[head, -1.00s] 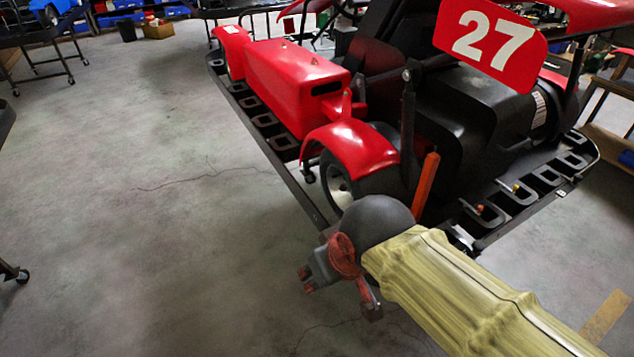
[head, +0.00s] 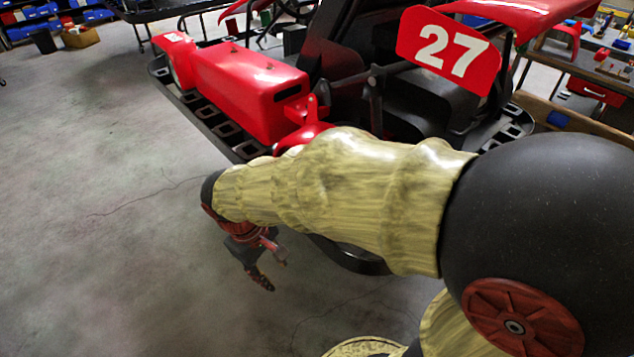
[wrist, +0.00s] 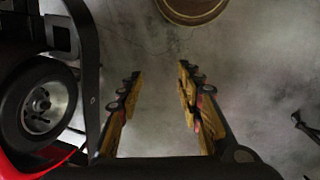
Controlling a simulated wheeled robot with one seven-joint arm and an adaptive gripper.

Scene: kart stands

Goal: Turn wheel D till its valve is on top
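A black-tyred wheel with a silver hub (wrist: 40,105) shows at the left of the wrist view, beside a red fender (wrist: 40,165). No letter is readable on it, so I cannot tell if it is wheel D. I cannot make out its valve. In the head view my arm covers the near wheel of the red kart (head: 245,90). My gripper (head: 272,271) hangs over the floor beside the stand. In the wrist view my gripper (wrist: 160,72) is open and empty, its fingers apart over bare floor, to the right of the wheel and not touching it.
A dark stand rail (wrist: 91,70) runs between the wheel and my gripper. The kart's black stand edge (head: 222,138) is close to my arm. A number 27 plate (head: 447,48) rises above the kart. The concrete floor (head: 100,200) to the left is clear.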

